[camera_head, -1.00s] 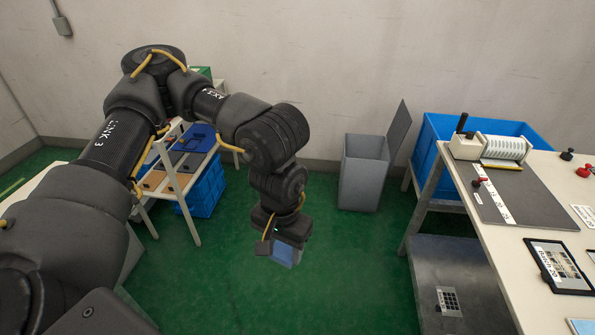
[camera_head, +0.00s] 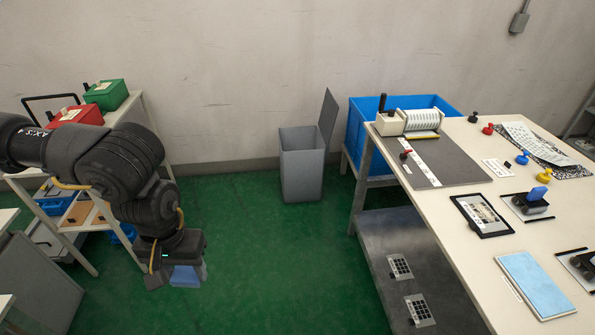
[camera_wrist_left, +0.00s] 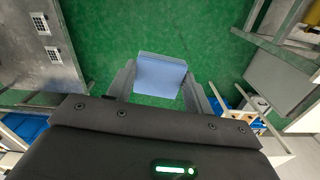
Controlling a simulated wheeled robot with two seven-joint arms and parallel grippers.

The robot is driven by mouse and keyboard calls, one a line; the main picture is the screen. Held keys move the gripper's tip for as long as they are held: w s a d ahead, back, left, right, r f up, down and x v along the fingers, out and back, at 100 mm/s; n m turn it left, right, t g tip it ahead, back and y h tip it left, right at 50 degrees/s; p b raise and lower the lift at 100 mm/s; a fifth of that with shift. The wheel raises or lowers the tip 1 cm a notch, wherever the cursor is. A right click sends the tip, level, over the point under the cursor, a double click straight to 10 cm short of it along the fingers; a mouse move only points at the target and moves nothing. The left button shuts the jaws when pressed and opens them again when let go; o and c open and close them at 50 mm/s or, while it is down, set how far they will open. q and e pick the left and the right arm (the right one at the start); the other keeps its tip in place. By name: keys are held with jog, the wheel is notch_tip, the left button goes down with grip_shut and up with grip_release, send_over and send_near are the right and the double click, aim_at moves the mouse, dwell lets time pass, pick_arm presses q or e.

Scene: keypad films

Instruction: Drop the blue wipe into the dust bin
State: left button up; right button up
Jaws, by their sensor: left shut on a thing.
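My left gripper (camera_head: 178,276) hangs over the green floor at the lower left of the head view. It is shut on the blue wipe (camera_head: 187,275), which shows as a light blue block below the jaws. In the left wrist view the blue wipe (camera_wrist_left: 161,76) sits between the two fingers (camera_wrist_left: 160,88). The dust bin (camera_head: 302,168) is a grey box standing on the floor by the back wall, with its lid (camera_head: 328,118) raised at the right. It is apart from the gripper, farther back and to the right. My right gripper is not in view.
A long table (camera_head: 540,205) with a roller device (camera_head: 408,122), stamps and a tablet-like frame (camera_head: 482,215) fills the right. A blue crate (camera_head: 357,150) stands behind it. A shelf at left holds red (camera_head: 76,117) and green (camera_head: 107,95) boxes. The floor between is clear.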

pick_arm(q)
notch_tip(320, 180, down, 15)
jog(key=w+n, duration=0.2)
jog(key=n, duration=0.3)
jog(key=shift+r+n, duration=0.2)
jog(key=shift+n, duration=0.2)
